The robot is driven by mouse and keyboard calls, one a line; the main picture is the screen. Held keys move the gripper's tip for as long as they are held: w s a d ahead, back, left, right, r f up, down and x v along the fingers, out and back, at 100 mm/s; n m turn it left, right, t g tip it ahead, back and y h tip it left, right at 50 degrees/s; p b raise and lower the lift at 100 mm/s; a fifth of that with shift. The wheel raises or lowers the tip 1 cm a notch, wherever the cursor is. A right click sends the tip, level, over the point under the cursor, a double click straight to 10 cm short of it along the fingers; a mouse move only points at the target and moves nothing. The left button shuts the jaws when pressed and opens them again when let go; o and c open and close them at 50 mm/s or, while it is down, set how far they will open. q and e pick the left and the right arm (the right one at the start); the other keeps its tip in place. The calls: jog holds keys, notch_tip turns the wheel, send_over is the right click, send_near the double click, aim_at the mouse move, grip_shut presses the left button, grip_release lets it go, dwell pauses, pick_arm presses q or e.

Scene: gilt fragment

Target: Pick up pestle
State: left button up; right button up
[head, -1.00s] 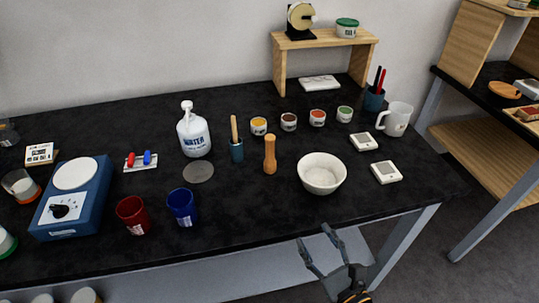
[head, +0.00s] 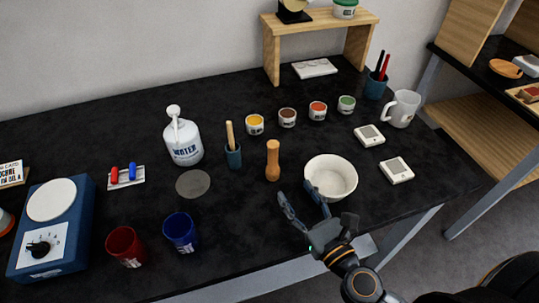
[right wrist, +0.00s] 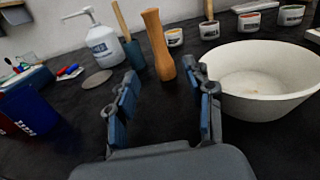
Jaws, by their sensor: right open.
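The pestle (head: 273,160) is a light brown wooden piece standing upright on the black table, left of the white bowl (head: 345,184). In the right wrist view the pestle (right wrist: 158,45) stands just beyond and between my fingertips, with the bowl (right wrist: 262,100) close on the right. My right gripper (head: 303,202) is open and empty in front of the pestle, near the bowl's left side. Its fingers (right wrist: 166,88) point toward the pestle and do not touch it. My left gripper is not in view.
A blue holder with a wooden stick (head: 233,155) and a water bottle (head: 183,140) stand left of the pestle. Several small paint pots (head: 287,118) are behind it. Red (head: 125,246) and blue (head: 181,233) cups are at the front left. Table directly before the pestle is clear.

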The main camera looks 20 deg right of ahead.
aim_at(275, 163)
jog(key=w+p, duration=0.1)
jog(key=w, duration=0.2)
jog(key=w+a+p, duration=0.1)
jog(key=w, duration=0.2)
jog(key=shift+a+r, duration=0.1)
jog(key=shift+r, duration=0.1)
jog(key=shift+w+a, duration=0.1)
jog(key=shift+w, duration=0.35)
jog(key=shift+w+r+p, duration=0.1)
jog(key=shift+w+p, duration=0.25)
jog(key=shift+p, duration=0.05)
jog(key=w, duration=0.1)
jog(key=w+a+p, duration=0.1)
jog(key=w, duration=0.1)
jog(key=shift+w, duration=0.65)
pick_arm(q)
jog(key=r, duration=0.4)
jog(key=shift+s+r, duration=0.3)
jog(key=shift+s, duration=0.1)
pick_arm(e)
jog(key=shift+s, duration=0.1)
jog(key=shift+c, duration=0.2)
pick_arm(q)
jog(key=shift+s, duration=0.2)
pick_arm(e)
grip_shut()
